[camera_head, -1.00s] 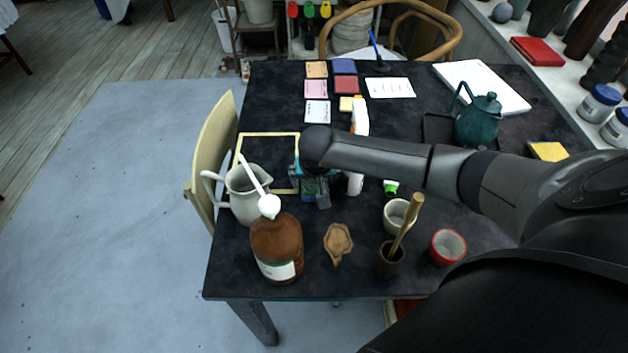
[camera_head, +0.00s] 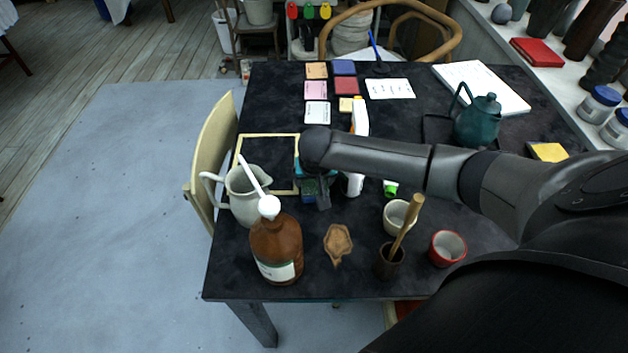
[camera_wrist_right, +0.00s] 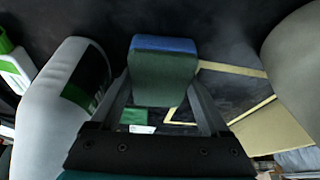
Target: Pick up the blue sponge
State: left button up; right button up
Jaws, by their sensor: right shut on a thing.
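The blue sponge (camera_wrist_right: 163,75) shows in the right wrist view as a block with a blue edge and a dark green face. It sits between the two fingers of my right gripper (camera_wrist_right: 161,92), which is shut on it. In the head view my right gripper (camera_head: 321,194) is low over the near middle of the table, beside the white bottle. There my forearm and wrist hide most of the sponge. I cannot tell whether the sponge touches the table. My left gripper is not in view.
A white bottle (camera_head: 353,183) stands close right of the gripper. A pale pitcher (camera_head: 240,195) and a brown pump bottle (camera_head: 275,245) stand to the left and front. A light-framed board (camera_head: 268,135) lies behind. A white cup (camera_head: 396,217) stands front right.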

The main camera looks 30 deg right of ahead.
jog(key=shift+r, duration=0.4)
notch_tip(320, 180, up, 20)
jog(key=p, duration=0.5)
jog(key=shift+f, duration=0.15)
